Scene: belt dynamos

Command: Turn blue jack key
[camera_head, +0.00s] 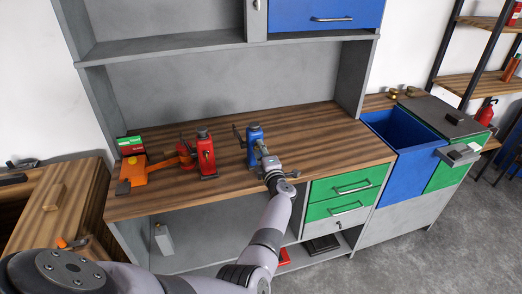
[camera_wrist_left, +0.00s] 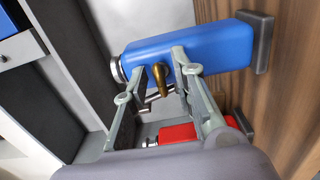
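The blue jack (camera_head: 255,143) stands upright on the wooden bench top, and its blue body (camera_wrist_left: 215,48) fills the upper part of the left wrist view. A brass-coloured key (camera_wrist_left: 158,76) sticks out of its side. My left gripper (camera_head: 263,152) is right in front of the jack and hides part of it. In the left wrist view its two fingers (camera_wrist_left: 158,68) stand apart, one on each side of the key, with a gap visible. I cannot tell whether either finger touches the key. My right gripper is in neither view.
A red jack (camera_head: 206,154) stands left of the blue one, beside an orange tool (camera_head: 140,172) and a green-and-red box (camera_head: 130,146). The bench's right end (camera_head: 345,148) is clear. A blue basin (camera_head: 405,140) is at the right.

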